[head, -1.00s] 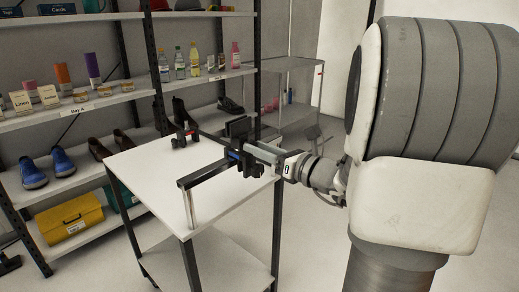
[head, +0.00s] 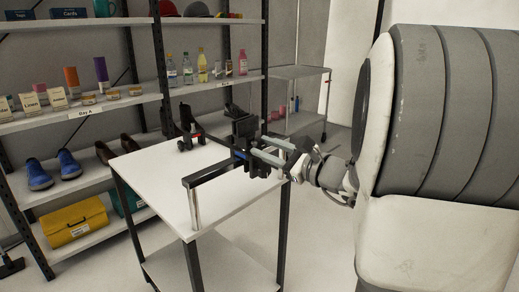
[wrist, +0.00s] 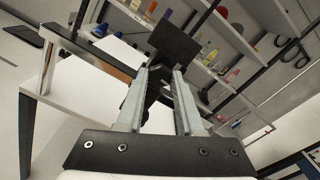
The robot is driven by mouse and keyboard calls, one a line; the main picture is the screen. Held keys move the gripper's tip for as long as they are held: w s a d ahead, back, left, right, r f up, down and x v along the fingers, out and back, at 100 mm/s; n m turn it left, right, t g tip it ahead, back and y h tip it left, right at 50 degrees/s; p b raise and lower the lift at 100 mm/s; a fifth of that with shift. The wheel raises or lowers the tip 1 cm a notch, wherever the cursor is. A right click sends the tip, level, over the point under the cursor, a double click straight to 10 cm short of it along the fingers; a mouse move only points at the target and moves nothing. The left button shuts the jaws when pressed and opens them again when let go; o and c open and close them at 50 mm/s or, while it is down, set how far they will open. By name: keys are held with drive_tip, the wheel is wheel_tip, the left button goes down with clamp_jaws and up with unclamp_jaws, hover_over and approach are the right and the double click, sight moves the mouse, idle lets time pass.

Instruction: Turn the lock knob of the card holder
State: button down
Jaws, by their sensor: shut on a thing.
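The card holder shows as a black plate (head: 244,127) with dark clamp parts beneath it, at the right edge of the white table. In the wrist view the same black plate (wrist: 177,45) stands tilted just beyond the fingertips. My gripper (head: 258,153) comes in from the right, its two pale fingers lying one above the other in the head view. In the wrist view my gripper (wrist: 158,78) has its fingers a little apart, closed on a small dark part below the plate, which appears to be the lock knob. The knob is mostly hidden between the fingers.
The white table (head: 165,172) is mostly bare. Shelves with shoes, bottles and a yellow toolbox (head: 72,222) stand behind.

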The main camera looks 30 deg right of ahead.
drive_tip(key=shift+n, duration=0.5)
drive_tip(key=c, duration=0.5)
unclamp_jaws()
drive_tip(key=shift+s, duration=0.1)
drive_tip(key=p+v, duration=0.3)
drive_tip(key=v, duration=1.4)
drive_tip(key=shift+s+d, duration=0.1)
